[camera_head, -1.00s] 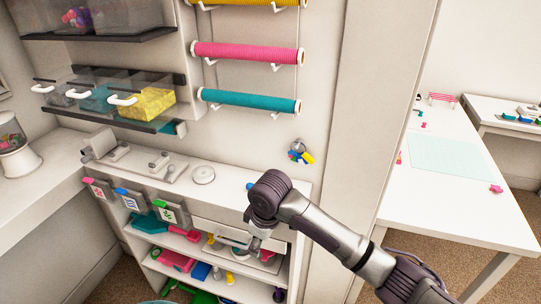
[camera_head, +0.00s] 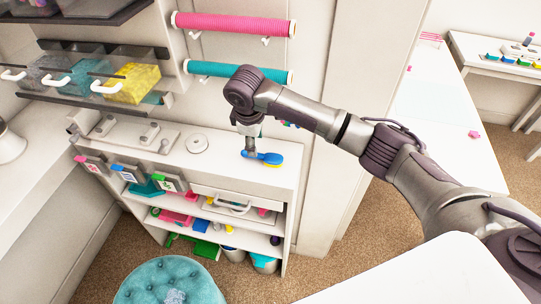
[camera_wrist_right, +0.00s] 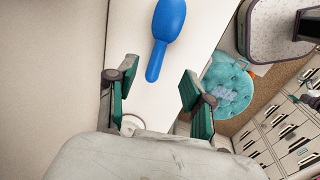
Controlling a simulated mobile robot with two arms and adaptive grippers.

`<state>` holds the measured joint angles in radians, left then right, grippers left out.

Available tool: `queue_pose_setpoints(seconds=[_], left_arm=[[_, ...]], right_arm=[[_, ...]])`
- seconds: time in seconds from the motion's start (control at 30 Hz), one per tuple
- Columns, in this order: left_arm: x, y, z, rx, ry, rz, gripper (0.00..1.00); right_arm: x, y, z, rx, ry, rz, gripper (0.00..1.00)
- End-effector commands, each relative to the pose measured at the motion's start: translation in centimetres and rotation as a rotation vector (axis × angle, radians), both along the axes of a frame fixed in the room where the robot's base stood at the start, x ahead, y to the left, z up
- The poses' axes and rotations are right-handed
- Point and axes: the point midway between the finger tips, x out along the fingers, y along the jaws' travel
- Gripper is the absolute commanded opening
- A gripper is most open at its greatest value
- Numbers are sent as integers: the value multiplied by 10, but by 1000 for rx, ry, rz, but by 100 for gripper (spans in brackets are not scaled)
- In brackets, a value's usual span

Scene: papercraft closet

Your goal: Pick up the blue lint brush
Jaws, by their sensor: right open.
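The blue lint brush (camera_head: 262,157) lies on the white shelf top (camera_head: 225,160), near its right end. In the head view it shows a blue handle and a yellow part at its right end. In the right wrist view the blue lint brush (camera_wrist_right: 165,38) lies with its handle pointing down between my fingers. My right gripper (camera_head: 248,148) is over the handle end of the brush. In the wrist view my right gripper (camera_wrist_right: 155,95) is open, with teal finger pads on either side and nothing held. My left gripper is not in view.
A white round disc (camera_head: 197,143) and a grey rack (camera_head: 130,132) stand left on the shelf top. Rolls of pink (camera_head: 235,25) and teal paper (camera_head: 235,72) hang on the wall above. A teal tufted stool (camera_head: 163,284) stands on the floor in front.

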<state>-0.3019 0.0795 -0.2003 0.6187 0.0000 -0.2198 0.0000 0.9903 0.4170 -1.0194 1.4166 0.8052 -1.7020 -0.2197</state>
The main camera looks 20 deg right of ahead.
Motion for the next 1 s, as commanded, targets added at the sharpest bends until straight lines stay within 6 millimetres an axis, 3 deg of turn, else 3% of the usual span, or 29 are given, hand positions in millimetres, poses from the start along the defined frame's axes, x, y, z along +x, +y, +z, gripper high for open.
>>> queue_pose_setpoints(seconds=[0.27,0.4,0.53,0.83,1.0], left_arm=[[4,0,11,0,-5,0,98],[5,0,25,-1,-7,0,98],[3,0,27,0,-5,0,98],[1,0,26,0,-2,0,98],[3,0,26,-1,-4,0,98]], right_arm=[[3,-1,-21,-2,1,1,52],[6,0,-41,-1,2,1,52],[9,-2,-59,-1,1,0,52],[11,-3,-66,0,-3,2,52],[11,-3,-65,0,-3,1,25]])
